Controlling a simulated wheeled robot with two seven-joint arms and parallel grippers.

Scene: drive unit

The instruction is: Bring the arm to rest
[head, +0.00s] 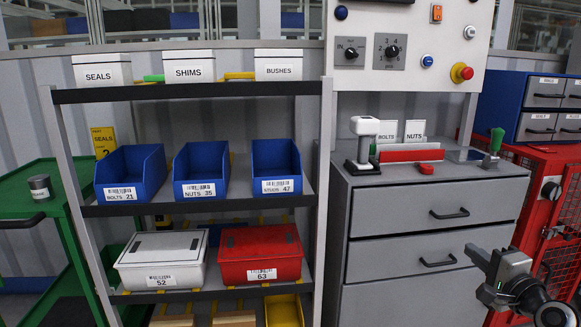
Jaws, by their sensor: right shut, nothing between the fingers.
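My right gripper (482,258) is at the lower right, in front of the grey drawer cabinet (420,222). It is shut and empty, and its dark and grey wrist comes in from the bottom right corner. It appears apart from the cabinet and its handles. My left gripper is not in view.
A shelf rack (200,209) at the left holds blue bins (130,173), a white box (161,260) and a red box (260,253). A green cart (30,200) stands farther left. A red cage cabinet (540,200) is at the right. A control panel (411,40) with switches is above the cabinet.

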